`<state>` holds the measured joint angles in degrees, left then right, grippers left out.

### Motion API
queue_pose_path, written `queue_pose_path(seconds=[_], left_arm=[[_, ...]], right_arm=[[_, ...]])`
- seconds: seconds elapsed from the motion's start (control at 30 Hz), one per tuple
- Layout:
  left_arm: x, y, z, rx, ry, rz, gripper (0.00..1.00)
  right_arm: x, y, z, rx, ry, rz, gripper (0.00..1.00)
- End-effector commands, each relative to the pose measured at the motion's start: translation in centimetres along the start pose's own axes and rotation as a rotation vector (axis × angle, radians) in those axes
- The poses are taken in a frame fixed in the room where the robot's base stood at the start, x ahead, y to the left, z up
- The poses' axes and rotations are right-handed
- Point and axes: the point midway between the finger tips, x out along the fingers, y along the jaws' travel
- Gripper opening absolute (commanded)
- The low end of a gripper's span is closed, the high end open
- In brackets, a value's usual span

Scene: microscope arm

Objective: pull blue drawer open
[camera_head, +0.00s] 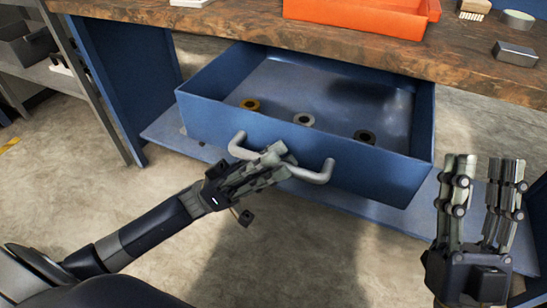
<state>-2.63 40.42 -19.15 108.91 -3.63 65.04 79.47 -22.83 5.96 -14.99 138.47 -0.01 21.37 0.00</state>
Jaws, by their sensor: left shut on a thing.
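The blue drawer (390,185) stands pulled out from under the wooden workbench, its inside visible from above. A grey bar handle (318,176) is fixed to its front face. My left gripper (277,160) is shut on the middle of the handle and hides that part of it. My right gripper (484,170) is at the lower right, pointing up, with its fingers apart and nothing between them. It is apart from the drawer.
The workbench top (240,25) holds an orange tray (360,14) and a metal block (516,53). A blue lower shelf (385,215) is below. Grey shelving stands left.

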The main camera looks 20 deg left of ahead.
Motion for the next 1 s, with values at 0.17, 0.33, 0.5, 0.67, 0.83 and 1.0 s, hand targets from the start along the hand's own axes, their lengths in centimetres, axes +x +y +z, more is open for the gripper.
queue_pose_path(seconds=[0.17, 0.33, 0.5, 0.67, 0.83, 1.0], left_arm=[[-0.1, 0.0, 0.1, -0.001, -0.001, -0.001, 0.0], [-0.1, 0.0, 0.1, -0.001, -0.001, -0.001, 0.23], [-0.1, 0.0, 0.1, -0.001, -0.001, -0.001, 0.23], [-0.2, 0.0, 0.0, -0.001, -0.001, -0.001, 0.23], [-2.2, -0.1, 0.1, -0.002, -0.003, -0.006, 0.23], [-5.9, -0.1, 0.1, -0.001, -0.004, -0.006, 0.23]], right_arm=[[0.0, 0.0, 0.0, 0.0, 0.0, 0.0, 0.4], [0.0, 0.0, 0.0, 0.0, 0.001, 0.0, 0.4], [0.0, 0.0, 0.0, -0.001, 0.001, 0.0, 0.4], [0.0, 0.0, -0.1, 0.001, 0.003, -0.001, 0.4], [0.0, 0.0, -0.1, 0.001, 0.002, 0.0, 0.4], [0.0, 0.0, -0.1, 0.0, 0.002, 0.0, 0.4]])
